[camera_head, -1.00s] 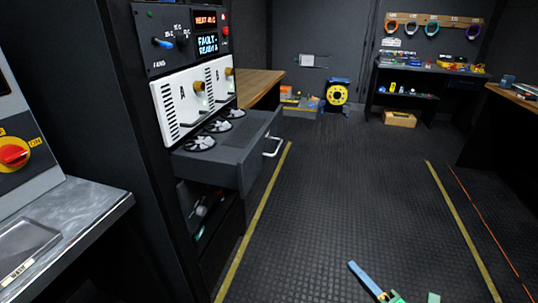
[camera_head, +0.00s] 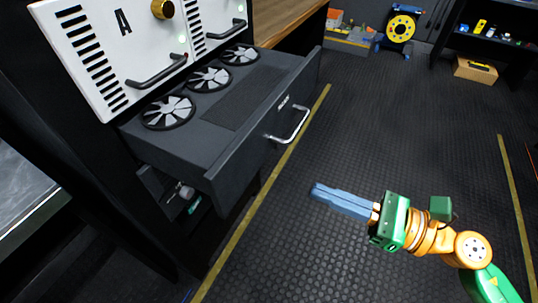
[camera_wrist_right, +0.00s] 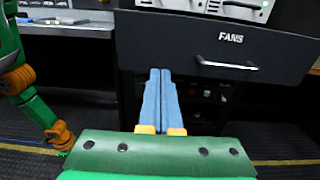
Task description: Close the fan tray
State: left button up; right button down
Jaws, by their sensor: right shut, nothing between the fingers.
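The fan tray (camera_head: 235,98) is pulled out of the dark rack below two white panels. Three round fans (camera_head: 209,78) show on its top. Its front has a silver bar handle (camera_head: 290,127), and the wrist view shows the front marked FANS (camera_wrist_right: 275,57) with the handle (camera_wrist_right: 228,64). My right gripper (camera_head: 314,190) is shut and empty, its blue fingers pointing left toward the tray front, apart from it in the head view. In the right wrist view the shut fingertips (camera_wrist_right: 160,72) appear just below the tray front. My left gripper is not seen.
White panels (camera_head: 125,30) with black handles are above the tray. An open bay with small items (camera_head: 185,192) lies below it. A wooden counter (camera_head: 295,18) is behind. The ribbed floor (camera_head: 390,120) in front of the tray is clear.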

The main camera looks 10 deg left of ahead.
aim_at(249, 163)
jog(key=p+x, duration=0.4)
jog(key=x, duration=0.7)
jog(key=shift+a+r, duration=0.1)
jog(key=shift+a, duration=0.05)
jog(key=shift+w+a, duration=0.15)
jog(key=shift+a, duration=0.15)
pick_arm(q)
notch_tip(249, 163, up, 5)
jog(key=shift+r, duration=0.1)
